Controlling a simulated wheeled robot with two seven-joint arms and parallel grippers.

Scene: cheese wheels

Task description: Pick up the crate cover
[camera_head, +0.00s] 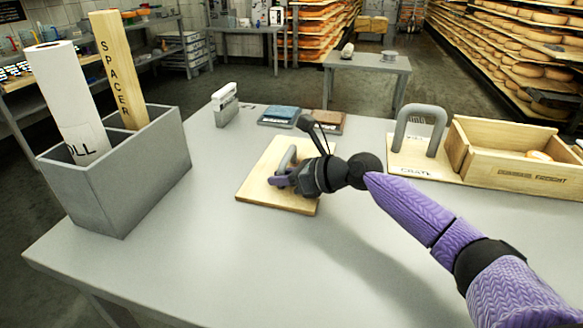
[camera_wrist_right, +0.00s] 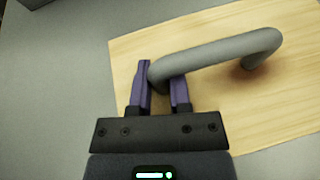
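The crate cover (camera_head: 250,190) is a flat pale wooden board with a grey arched handle (camera_head: 289,158), and it appears to lie on the table. It fills much of the right wrist view (camera_wrist_right: 230,120), with the handle (camera_wrist_right: 225,50) across it. My right gripper (camera_head: 279,179) is at the handle, low over the board. In the wrist view its purple fingers (camera_wrist_right: 161,85) stand close on both sides of the handle's near end and look shut on it. The handle hides part of the right fingertip. My left gripper is not in view.
A grey bin (camera_head: 120,180) holds a white roll and a wooden spacer at left. An open wooden crate (camera_head: 520,176) stands at right, beside a larger grey arch (camera_head: 401,130) and the lettering "CRATE". Small blue and brown items lie behind the cover.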

